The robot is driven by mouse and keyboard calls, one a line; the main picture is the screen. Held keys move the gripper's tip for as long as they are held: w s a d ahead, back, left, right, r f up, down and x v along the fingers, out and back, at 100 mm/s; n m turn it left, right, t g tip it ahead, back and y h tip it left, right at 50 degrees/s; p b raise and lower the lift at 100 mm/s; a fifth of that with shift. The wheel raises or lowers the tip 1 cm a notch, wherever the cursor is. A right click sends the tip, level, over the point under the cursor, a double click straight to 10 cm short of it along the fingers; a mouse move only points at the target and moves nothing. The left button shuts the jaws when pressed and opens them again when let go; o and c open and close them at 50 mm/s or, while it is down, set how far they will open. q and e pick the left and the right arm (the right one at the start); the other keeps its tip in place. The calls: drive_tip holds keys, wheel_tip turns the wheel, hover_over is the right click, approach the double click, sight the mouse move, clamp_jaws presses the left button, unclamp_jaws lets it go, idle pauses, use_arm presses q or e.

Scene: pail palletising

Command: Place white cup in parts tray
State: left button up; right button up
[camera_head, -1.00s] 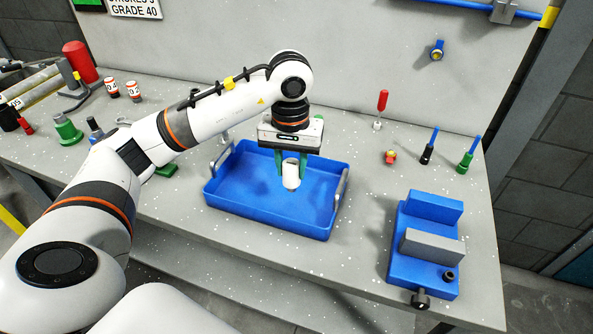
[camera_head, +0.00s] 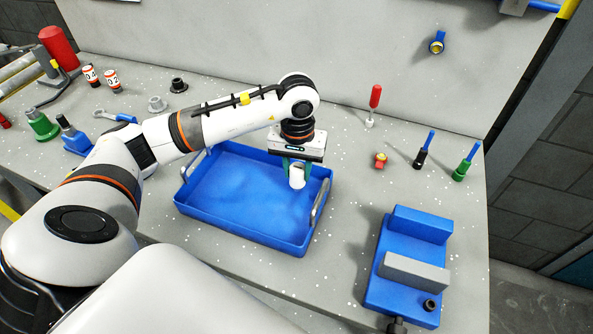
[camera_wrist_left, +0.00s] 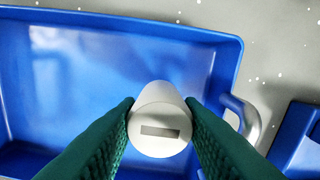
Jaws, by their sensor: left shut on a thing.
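The white cup (camera_head: 297,178) is held in my left gripper (camera_head: 296,170), over the right part of the blue parts tray (camera_head: 225,226). In the left wrist view the cup (camera_wrist_left: 160,122) sits between the two green fingers, which touch its sides. The blue tray (camera_wrist_left: 230,45) lies behind and below it there. I cannot tell whether the cup touches the tray floor. The tray is otherwise empty where it shows, with a metal handle (camera_head: 320,202) on its right side. My right gripper is not in view.
A blue vise (camera_head: 410,265) stands right of the tray. Behind it are a red-handled screwdriver (camera_head: 375,97), a small red fitting (camera_head: 380,160), a black-based tool (camera_head: 421,157) and a green-based tool (camera_head: 464,168). Labelled cans (camera_head: 112,80) and a green bottle (camera_head: 43,126) stand at left.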

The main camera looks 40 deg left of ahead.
use_arm(q)
wheel_tip(320, 180, down, 2)
drive_tip(key=shift+f, duration=0.15)
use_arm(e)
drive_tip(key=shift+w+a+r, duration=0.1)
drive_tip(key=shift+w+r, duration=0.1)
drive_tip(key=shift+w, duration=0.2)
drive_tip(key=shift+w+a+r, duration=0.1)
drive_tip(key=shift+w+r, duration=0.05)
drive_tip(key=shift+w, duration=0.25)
use_arm(q)
drive_tip(key=shift+f, duration=0.2)
drive_tip(key=o, duration=1)
drive_tip(key=shift+r, duration=0.1)
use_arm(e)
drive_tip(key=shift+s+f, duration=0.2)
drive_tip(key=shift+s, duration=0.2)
